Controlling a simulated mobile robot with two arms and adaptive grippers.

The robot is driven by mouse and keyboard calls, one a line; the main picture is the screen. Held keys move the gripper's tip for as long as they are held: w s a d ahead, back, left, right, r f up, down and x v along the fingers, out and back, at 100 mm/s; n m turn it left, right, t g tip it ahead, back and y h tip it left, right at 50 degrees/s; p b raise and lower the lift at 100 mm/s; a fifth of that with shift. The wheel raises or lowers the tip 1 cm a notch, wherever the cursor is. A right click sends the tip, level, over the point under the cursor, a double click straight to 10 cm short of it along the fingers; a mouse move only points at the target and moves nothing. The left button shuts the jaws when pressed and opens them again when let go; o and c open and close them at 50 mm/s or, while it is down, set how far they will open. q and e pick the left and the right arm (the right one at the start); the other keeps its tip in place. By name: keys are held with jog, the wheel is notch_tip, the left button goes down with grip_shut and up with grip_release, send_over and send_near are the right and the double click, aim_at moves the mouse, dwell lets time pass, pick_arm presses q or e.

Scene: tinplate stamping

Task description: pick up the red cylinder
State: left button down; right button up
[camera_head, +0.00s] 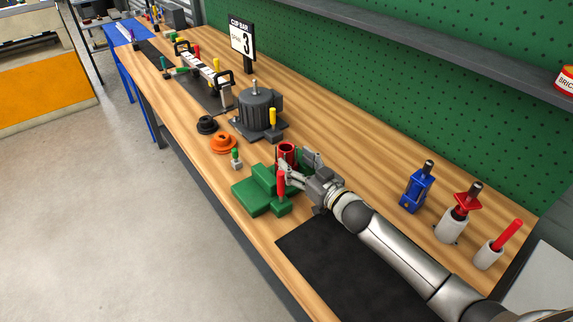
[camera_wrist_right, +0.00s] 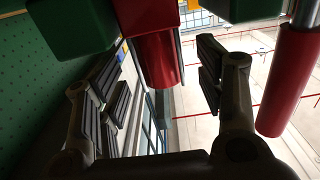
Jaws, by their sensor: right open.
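A red hollow cylinder (camera_head: 287,150) stands upright by the green fixture (camera_head: 263,186), its open top showing. My right gripper (camera_head: 296,170) is beside it, fingers pointing at it, partly covering its lower part. In the right wrist view the red cylinder (camera_wrist_right: 160,60) hangs from the top between the spread finger pads of my right gripper (camera_wrist_right: 160,80), which is open. A visible gap lies between it and the right-hand pads; contact on the left side I cannot tell. My left gripper is in neither view.
A red handle (camera_head: 281,184) stands upright on the fixture close to the gripper; it also shows at right in the wrist view (camera_wrist_right: 288,80). An orange ring (camera_head: 222,143), a dark grey die (camera_head: 258,110) and a blue tool (camera_head: 417,188) stand on the bench. The black mat (camera_head: 330,270) looks bare.

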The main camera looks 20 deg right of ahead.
aim_at(291, 158)
jog(key=shift+w+a+r, duration=0.15)
jog(key=shift+w+a, duration=0.05)
jog(key=shift+w, duration=0.25)
jog(key=shift+f+p+x, duration=0.2)
jog(key=shift+p+x, duration=0.25)
jog(key=shift+x, duration=1.5)
jog(key=shift+r, duration=0.1)
grip_shut()
